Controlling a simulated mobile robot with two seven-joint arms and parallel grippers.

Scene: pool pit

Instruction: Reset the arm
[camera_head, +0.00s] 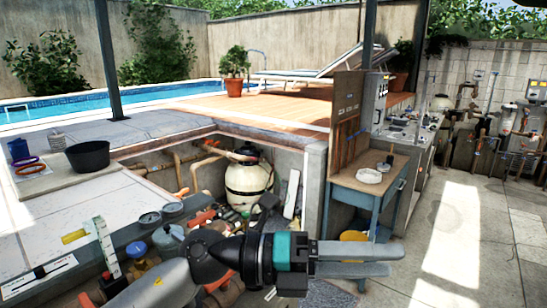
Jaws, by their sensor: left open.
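My left arm comes in from the lower left, dark and grey with a teal band near the wrist. My left gripper (394,259) points to the right across the lower middle of the view. Its two grey fingers are apart and no object shows between them. In the picture the gripper lies in front of the foot of a blue-grey workbench (385,185) and the paved floor. My right gripper does not show.
A pit with a cream tank (249,181), pipes and valves lies behind and left of the arm. A white ring-shaped item (368,175) sits on the workbench. A black bowl (88,156) stands on the left ledge. Open paving (480,235) lies to the right.

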